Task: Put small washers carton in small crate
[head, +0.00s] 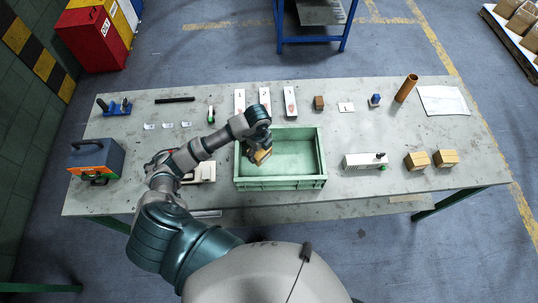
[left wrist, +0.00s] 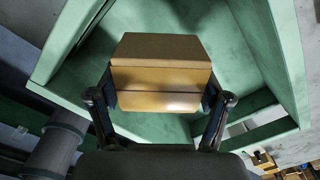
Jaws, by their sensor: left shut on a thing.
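The small washers carton (left wrist: 160,70) is a brown box, held between the two fingers of my left gripper (left wrist: 160,103) in the left wrist view. In the head view the carton (head: 261,156) shows below my left gripper (head: 257,148), over the left part of the small crate. The small crate (head: 281,184) is a green open box on the table. Its floor looks empty apart from the carton above it. The crate walls (left wrist: 285,60) surround the carton in the left wrist view. I cannot tell whether the carton touches the crate floor. My right gripper is not in view.
Two brown cartons (head: 445,158) and a white device (head: 364,161) stand right of the crate. White boxes (head: 290,103) stand behind it. A dark toolbox (head: 96,159) is at the table's left end. A brown tube (head: 406,88) stands at the back right.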

